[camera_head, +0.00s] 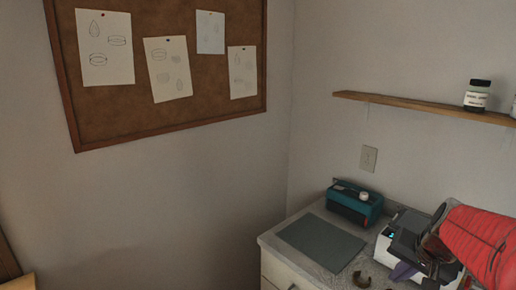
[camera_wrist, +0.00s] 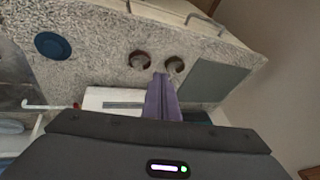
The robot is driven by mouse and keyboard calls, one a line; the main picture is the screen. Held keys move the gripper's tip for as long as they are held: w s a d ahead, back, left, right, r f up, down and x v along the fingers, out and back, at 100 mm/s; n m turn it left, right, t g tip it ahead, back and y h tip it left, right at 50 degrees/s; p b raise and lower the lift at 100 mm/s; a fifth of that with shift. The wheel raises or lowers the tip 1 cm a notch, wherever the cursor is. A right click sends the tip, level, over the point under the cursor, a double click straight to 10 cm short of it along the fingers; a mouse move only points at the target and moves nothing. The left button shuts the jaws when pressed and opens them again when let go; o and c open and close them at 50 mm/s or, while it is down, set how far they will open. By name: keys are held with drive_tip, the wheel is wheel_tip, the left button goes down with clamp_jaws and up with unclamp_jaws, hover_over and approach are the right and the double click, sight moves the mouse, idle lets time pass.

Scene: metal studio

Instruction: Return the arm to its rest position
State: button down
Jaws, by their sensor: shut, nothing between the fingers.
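My gripper (camera_head: 404,272) hangs low over the counter at the lower right of the head view, at the end of my red arm. In the wrist view its purple fingers (camera_wrist: 161,90) are together with nothing between them. They stand in front of a white device (camera_wrist: 98,100) on the counter. The arm reaches in from the right edge of the head view. The fingers' exact height above the device cannot be told.
The speckled counter (camera_wrist: 95,65) bears two brown curved pieces (camera_wrist: 138,60) (camera_wrist: 174,66), a blue disc (camera_wrist: 52,46), a grey mat (camera_head: 320,243) and a teal box (camera_head: 355,203). A shelf (camera_head: 420,106) with a dark-capped jar (camera_head: 477,97) is on the wall above.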

drive_tip(key=s+a+r+n, duration=0.1)
drive_tip(key=s+a+n, duration=0.3)
drive_tip(key=a, duration=0.7)
drive_tip(key=s+a+r+n, duration=0.1)
drive_tip(key=s+a+n, duration=0.3)
drive_tip(key=s+a, duration=0.5)
drive_tip(key=shift+s+a+r+n, duration=0.3)
drive_tip(key=shift+a+n, duration=0.1)
drive_tip(key=shift+a, duration=0.8)
drive_tip(key=shift+d, duration=0.15)
idle(1.6)
drive_tip(key=w+d+r+m+t+h, duration=0.1)
drive_tip(key=w+d+m, duration=0.7)
drive_tip(key=d, duration=0.9)
drive_tip(key=w+d+r+m+t, duration=0.1)
drive_tip(key=w+d+m, duration=0.2)
drive_tip(key=w+d, duration=1.05)
drive_tip(key=w+d+r+m+t+h, duration=0.1)
drive_tip(key=w+d+r, duration=0.1)
drive_tip(key=d+r, duration=0.3)
drive_tip(key=shift+d+r+t, duration=0.15)
drive_tip(key=shift+d+t, duration=0.15)
drive_tip(key=shift+d, duration=0.35)
